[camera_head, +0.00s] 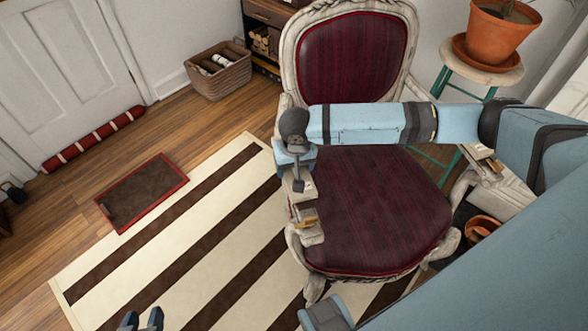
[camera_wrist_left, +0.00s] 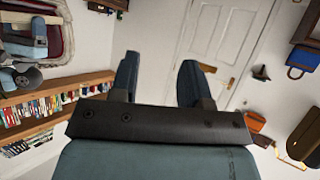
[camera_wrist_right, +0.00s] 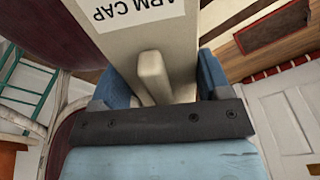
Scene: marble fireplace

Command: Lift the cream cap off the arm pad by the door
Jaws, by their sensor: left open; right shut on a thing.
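The cream cap (camera_head: 303,188) is at the left arm of the red-seated chair (camera_head: 375,215), the arm on the door side. In the right wrist view the cap (camera_wrist_right: 185,25) shows a label reading "ARM CAP" and a raised cream grip (camera_wrist_right: 153,78). My right gripper (camera_wrist_right: 155,85) is shut on the cap between its two blue fingers. In the head view my right gripper (camera_head: 297,165) partly covers the cap, and I cannot tell whether it touches the arm pad. My left gripper (camera_head: 141,320) is open and empty over the rug; its fingers (camera_wrist_left: 158,80) also show in the left wrist view.
The white door (camera_head: 60,75) is at the far left, with a red striped draught roll (camera_head: 95,138) along it. A brown mat (camera_head: 142,192) and a striped rug (camera_head: 175,265) cover the floor. A plant pot (camera_head: 495,35) stands on a stool at the back right.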

